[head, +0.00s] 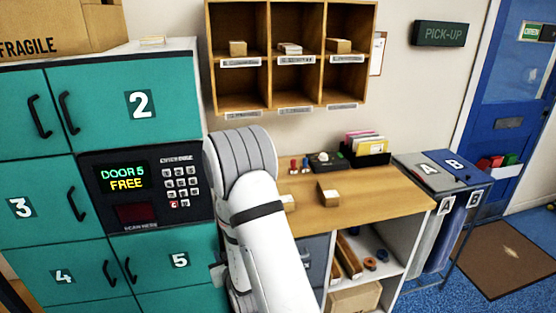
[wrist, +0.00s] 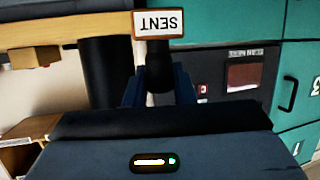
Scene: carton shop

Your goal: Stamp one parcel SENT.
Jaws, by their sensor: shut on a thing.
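In the wrist view my gripper (wrist: 158,88) is shut on the dark handle of a stamp (wrist: 158,23). The stamp's pale, brown-rimmed face reads SENT, upside down in the picture, and touches nothing that I can see. In the head view my arm hides the gripper and the stamp. A small brown parcel (head: 328,196) lies on the wooden counter (head: 385,190), right of my arm. Another small box (head: 289,202) shows partly at the arm's edge.
Teal lockers (head: 130,105) with a keypad panel (head: 148,190) stand left of my arm. Cubbies (head: 290,57) hang above. The counter's right part is clear.

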